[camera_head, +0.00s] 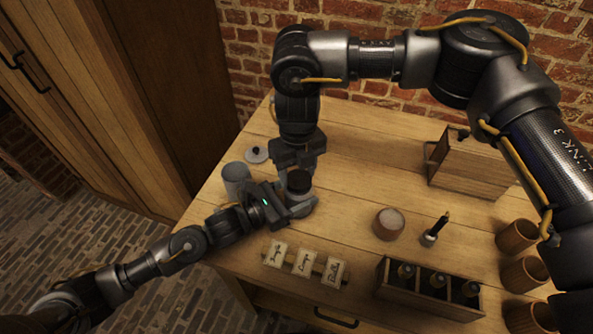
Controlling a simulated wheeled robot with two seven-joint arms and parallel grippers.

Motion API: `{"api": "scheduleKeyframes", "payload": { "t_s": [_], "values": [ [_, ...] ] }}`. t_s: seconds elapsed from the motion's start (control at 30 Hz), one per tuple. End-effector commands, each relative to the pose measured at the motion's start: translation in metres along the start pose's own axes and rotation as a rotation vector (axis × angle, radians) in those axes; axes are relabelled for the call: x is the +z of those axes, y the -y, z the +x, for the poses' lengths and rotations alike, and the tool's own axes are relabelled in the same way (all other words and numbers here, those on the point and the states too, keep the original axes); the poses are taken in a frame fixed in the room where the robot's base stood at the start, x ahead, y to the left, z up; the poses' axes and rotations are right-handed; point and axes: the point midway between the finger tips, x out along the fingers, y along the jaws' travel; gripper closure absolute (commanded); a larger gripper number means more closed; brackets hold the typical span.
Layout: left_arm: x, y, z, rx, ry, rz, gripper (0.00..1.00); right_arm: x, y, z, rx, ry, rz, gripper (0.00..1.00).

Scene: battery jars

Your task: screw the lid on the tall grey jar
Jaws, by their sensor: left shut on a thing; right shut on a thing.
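My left gripper (288,206) reaches in from the left and is shut around a small grey jar (302,204) that stands upright on the table. A dark round lid (299,181) is at the top of this jar. My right gripper (299,166) comes straight down from above and is shut on the lid. The jaws hide much of both, so I cannot tell how the lid sits on the rim. A second grey cylinder (237,178), open at the top, stands to the left. A flat light disc with a dark knob (256,154) lies behind it.
Several small cards (304,262) stand near the front edge. A divided wooden box (430,303) with dark bottles, a round pale-topped pot (389,223), a dark-handled tool (434,231), wooden cups (516,236) and a wooden case (468,170) stand to the right. The table's back middle is clear.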

Motion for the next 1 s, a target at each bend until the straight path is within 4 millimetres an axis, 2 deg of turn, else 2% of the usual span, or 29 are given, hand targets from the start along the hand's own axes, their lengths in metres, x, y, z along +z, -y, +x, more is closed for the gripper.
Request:
{"api": "scheduleKeyframes", "payload": {
  "t_s": [0.2,1.0],
  "values": [
    [-0.0003,0.0000,0.0000,0.000,-0.001,0.000,1.00,-0.0005,0.0031,-0.0005,0.002,0.001,0.563,0.68],
    [-0.0008,0.0003,-0.0001,0.000,-0.002,0.000,1.00,-0.0096,0.0028,0.0006,0.003,-0.001,2.536,0.68]
  ]
}}
